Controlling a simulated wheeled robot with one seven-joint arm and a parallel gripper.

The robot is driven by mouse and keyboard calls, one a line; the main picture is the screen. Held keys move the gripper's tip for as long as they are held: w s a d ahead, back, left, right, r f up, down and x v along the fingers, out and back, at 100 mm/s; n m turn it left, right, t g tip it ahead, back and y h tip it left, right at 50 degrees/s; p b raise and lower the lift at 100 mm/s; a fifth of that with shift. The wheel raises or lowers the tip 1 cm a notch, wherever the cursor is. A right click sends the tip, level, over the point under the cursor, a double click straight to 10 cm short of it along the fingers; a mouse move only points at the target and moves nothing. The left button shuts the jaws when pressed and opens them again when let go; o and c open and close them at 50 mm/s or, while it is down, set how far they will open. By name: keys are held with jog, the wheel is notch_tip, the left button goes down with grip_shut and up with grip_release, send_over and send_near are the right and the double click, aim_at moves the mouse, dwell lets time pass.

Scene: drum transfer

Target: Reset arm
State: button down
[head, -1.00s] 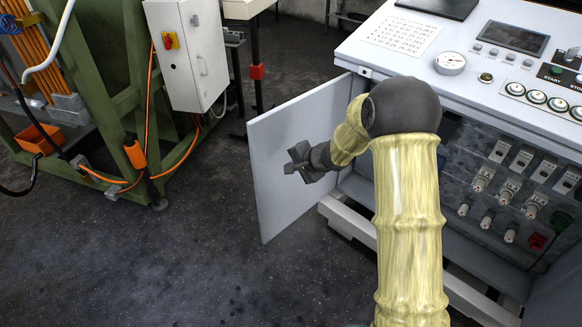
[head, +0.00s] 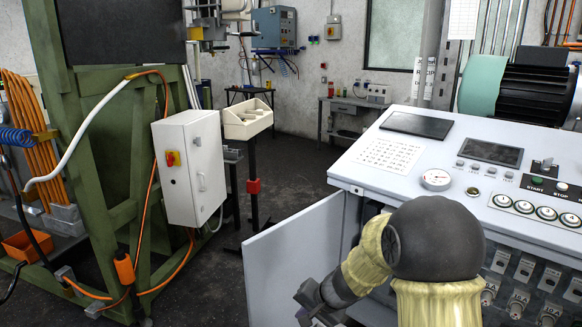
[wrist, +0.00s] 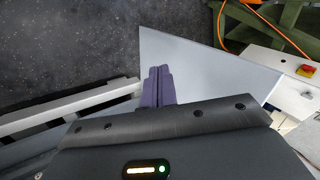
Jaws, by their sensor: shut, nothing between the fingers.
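My gripper (head: 318,298) is at the lower middle of the head view, in front of the open cabinet door (head: 283,262). It is partly cut off by the bottom edge there. In the wrist view my gripper's fingers (wrist: 158,85) are together with nothing between them. The white door panel (wrist: 205,60) shows beyond and beside the fingers in the wrist view. I cannot tell whether the gripper touches the door. My arm bends in front of the control cabinet (head: 345,168) and hides part of its open front.
The cabinet's fuses (head: 519,300) show at the lower right. A green frame (head: 105,165) with a white switch box (head: 190,170) stands to the left. A small stand with a beige box (head: 248,122) is behind it. Dark floor (head: 215,285) lies free between frame and door.

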jog(key=s+d+r+n+g+h, duration=0.1)
jog(key=s+d+r+n+h, duration=0.15)
jog(key=s+d, duration=0.5)
jog(key=s+d+r+n+h, duration=0.1)
jog(key=s+d+n+h, duration=0.3)
jog(key=s, duration=0.7)
notch_tip(320, 180, up, 20)
jog(key=m+y+p, duration=0.1)
jog(key=p, duration=1.9)
jog(key=shift+d, duration=0.3)
jog(key=shift+s, duration=0.1)
